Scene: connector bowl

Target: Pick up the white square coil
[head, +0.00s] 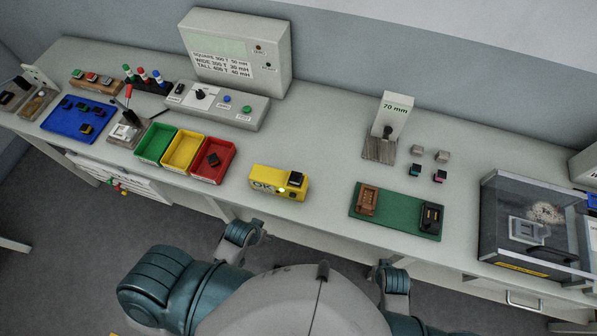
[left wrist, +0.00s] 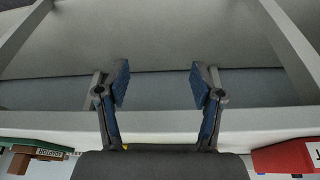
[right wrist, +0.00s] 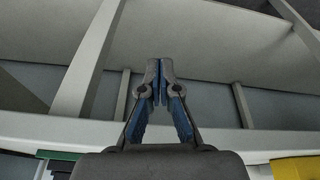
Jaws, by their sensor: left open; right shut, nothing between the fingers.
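I cannot tell for sure which thing is the white square coil. A pale square frame (head: 527,231) shows at the clear-fronted case at the right. A pale square piece (head: 122,132) with dark and red parts on it stands left of the coloured bins. My left gripper (left wrist: 160,85) is open and empty in the left wrist view, at the level of the bench's underside. My right gripper (right wrist: 161,80) is shut with nothing between its fingers, also facing the bench's underside. In the head view both arms hang at the bench's front edge, with the fingertips hidden.
Green (head: 155,143), yellow (head: 183,151) and red (head: 212,160) bins stand left of a yellow OK block (head: 279,183). A green board (head: 396,211) lies right of centre, below a 70 mm post (head: 391,120). The clear-fronted case (head: 490,215) stands at the right. Bare bench lies between block and board.

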